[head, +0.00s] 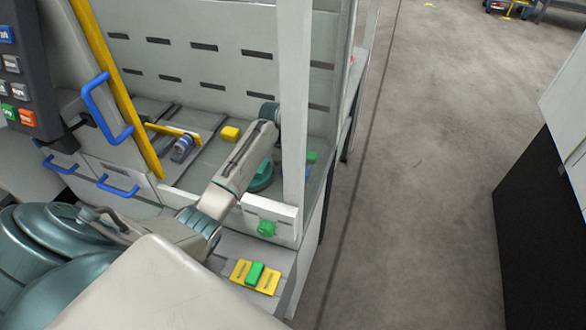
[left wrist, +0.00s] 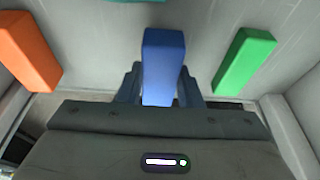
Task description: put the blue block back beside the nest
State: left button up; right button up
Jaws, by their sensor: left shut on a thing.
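The blue block (left wrist: 164,62) is upright in the middle of the left wrist view. My left gripper (left wrist: 160,88) is shut on it, with dark fingers on both sides. I cannot tell whether the block touches the grey surface beyond. An orange block (left wrist: 27,50) is to its left and a green block (left wrist: 244,62) to its right, both apart from it. A teal thing (left wrist: 125,1), cut off at the top edge, may be the nest. My right gripper is not in view.
In the head view, a yellow block (head: 230,133) lies on the machine bed beyond my arm. A pale post (head: 294,100) and clear panel stand right of the arm. A green knob (head: 266,229) is on the front. Blue handles (head: 103,105) are at left.

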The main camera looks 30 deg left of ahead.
pick_arm(q)
jog(key=shift+f, duration=0.75)
jog(key=shift+f, duration=0.1)
jog(key=o, duration=1.1)
jog(key=shift+c, duration=0.2)
jog(key=shift+a+r, duration=0.2)
jog(key=shift+r, duration=0.25)
jog(key=b+v, duration=0.3)
jog(key=v, duration=0.6)
jog(key=shift+r, duration=0.35)
jog(key=shift+s+a+r, duration=0.15)
jog(key=shift+a+r, duration=0.05)
jog(key=shift+r, duration=0.5)
